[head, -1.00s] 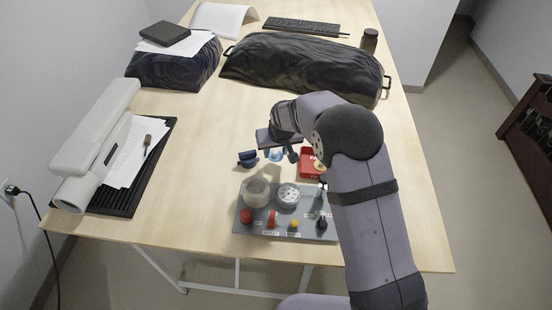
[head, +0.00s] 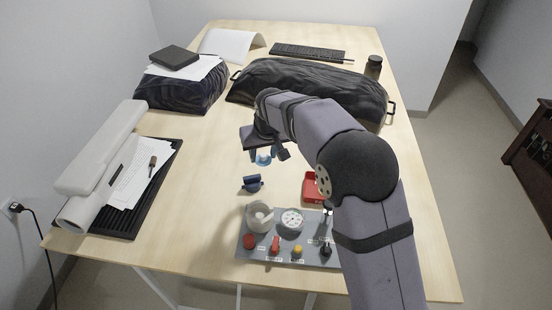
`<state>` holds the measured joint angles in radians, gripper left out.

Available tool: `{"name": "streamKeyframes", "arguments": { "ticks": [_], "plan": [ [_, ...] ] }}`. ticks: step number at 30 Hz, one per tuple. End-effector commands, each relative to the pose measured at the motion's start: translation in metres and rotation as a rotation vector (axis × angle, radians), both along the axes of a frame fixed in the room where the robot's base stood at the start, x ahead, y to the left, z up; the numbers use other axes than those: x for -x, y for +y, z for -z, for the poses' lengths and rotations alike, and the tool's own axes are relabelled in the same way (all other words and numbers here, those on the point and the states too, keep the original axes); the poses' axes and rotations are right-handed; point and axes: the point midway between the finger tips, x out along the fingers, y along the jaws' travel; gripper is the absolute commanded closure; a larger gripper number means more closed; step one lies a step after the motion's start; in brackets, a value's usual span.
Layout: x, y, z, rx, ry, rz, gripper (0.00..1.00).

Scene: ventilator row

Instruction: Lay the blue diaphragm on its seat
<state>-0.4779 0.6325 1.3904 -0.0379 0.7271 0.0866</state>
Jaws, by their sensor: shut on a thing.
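My gripper (head: 264,157) is above the table, over the area behind the grey panel. It is shut on the light blue diaphragm (head: 264,161), which hangs below the fingers and is partly hidden by them. The grey panel (head: 283,246) lies near the table's front edge. On it is a round white disc with holes (head: 291,221), which looks like the seat; nothing covers it. The diaphragm is well apart from this disc, farther back and to the left.
A pale cup (head: 260,217) stands on the panel beside the disc, with red, yellow and black knobs in front. A dark blue part (head: 252,183) lies behind the panel. A red tray (head: 312,188) is at the right, partly behind my arm. A black bag (head: 305,88) lies farther back.

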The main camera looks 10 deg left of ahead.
Motion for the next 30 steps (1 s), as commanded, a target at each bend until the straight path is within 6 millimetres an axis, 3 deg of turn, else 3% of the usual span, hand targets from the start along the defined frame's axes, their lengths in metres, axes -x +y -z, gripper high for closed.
{"name": "streamKeyframes", "arguments": {
  "ticks": [1, 6, 11, 15, 21, 25, 30],
  "plan": [
    [0.006, 0.010, -0.014, -0.001, -0.003, -0.021, 0.82],
    [0.041, 0.033, -0.041, -0.001, -0.001, -0.095, 0.82],
    [0.078, 0.036, -0.045, 0.001, 0.002, -0.162, 0.82],
    [0.106, 0.025, -0.035, 0.002, 0.004, -0.171, 0.82],
    [0.131, -0.004, -0.002, 0.003, 0.004, -0.098, 0.82],
    [0.135, -0.010, 0.009, 0.002, 0.000, -0.033, 0.82],
    [0.130, -0.007, 0.007, 0.001, -0.001, 0.038, 0.82]
  ]
}}
